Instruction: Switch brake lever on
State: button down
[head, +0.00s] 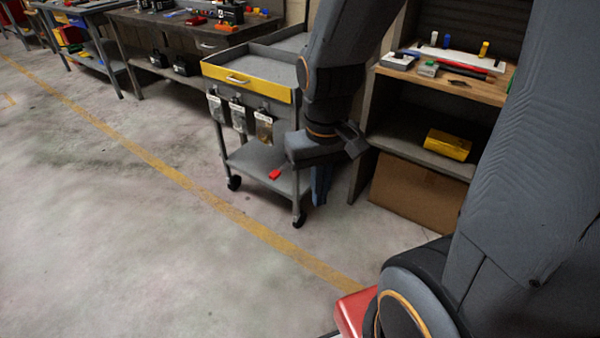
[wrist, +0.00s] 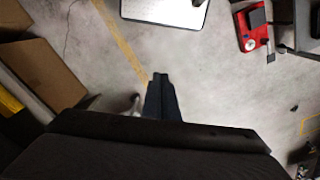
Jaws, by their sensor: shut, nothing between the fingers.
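My gripper (head: 320,190) points down beside the right side of a grey wheeled cart (head: 225,142) with a yellow drawer front. Its fingers are shut and empty, and also show in the wrist view (wrist: 160,80), above bare floor. The cart has dark caster wheels; the near one (head: 298,220) is left of and below my fingertips, and another (head: 233,183) is farther left. I cannot make out a brake lever on either caster. My arm hides the cart's right side. In the wrist view a small pale blurred shape (wrist: 135,104) shows just left of the fingers; I cannot tell what it is.
A shelf unit (head: 418,150) with a wooden top stands right of my gripper, holding a yellow box (head: 447,144), with a cardboard box (head: 415,188) below. A red item (head: 274,174) lies on the cart's lower shelf. The concrete floor in front is clear, with a yellow line.

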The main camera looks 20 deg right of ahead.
jog(key=shift+w+d, duration=0.2)
jog(key=shift+w, duration=0.25)
